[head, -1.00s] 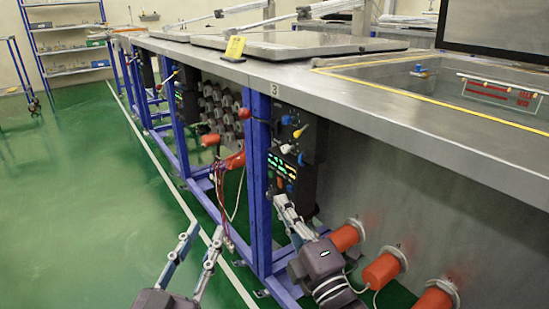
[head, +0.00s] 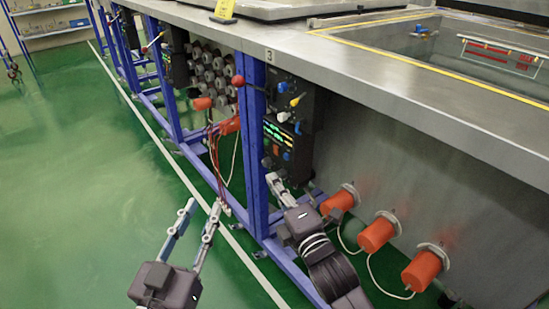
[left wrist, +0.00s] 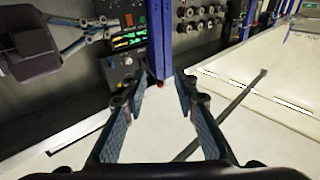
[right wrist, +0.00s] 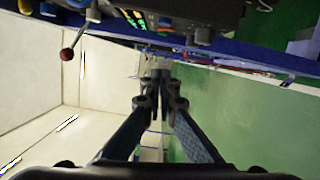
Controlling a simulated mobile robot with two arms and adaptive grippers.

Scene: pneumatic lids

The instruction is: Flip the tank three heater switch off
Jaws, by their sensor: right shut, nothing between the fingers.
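The tank three control panel (head: 290,140) hangs under the bench edge beside the blue post, below a "3" label (head: 269,56). I cannot tell which part is the heater switch. My right gripper (head: 275,180) is shut and empty near the panel's lower edge; contact is unclear. Its closed fingertips show in the right wrist view (right wrist: 160,76). My left gripper (head: 203,206) is open and empty over the floor, left of the post. The panel also shows in the left wrist view (left wrist: 127,60).
A blue post (head: 256,150) stands just left of the panel. A red ball lever (head: 238,81) sticks out beside it. Several orange cylinders (head: 376,233) with cables line the tank wall to the right. The green floor (head: 80,200) at left is clear.

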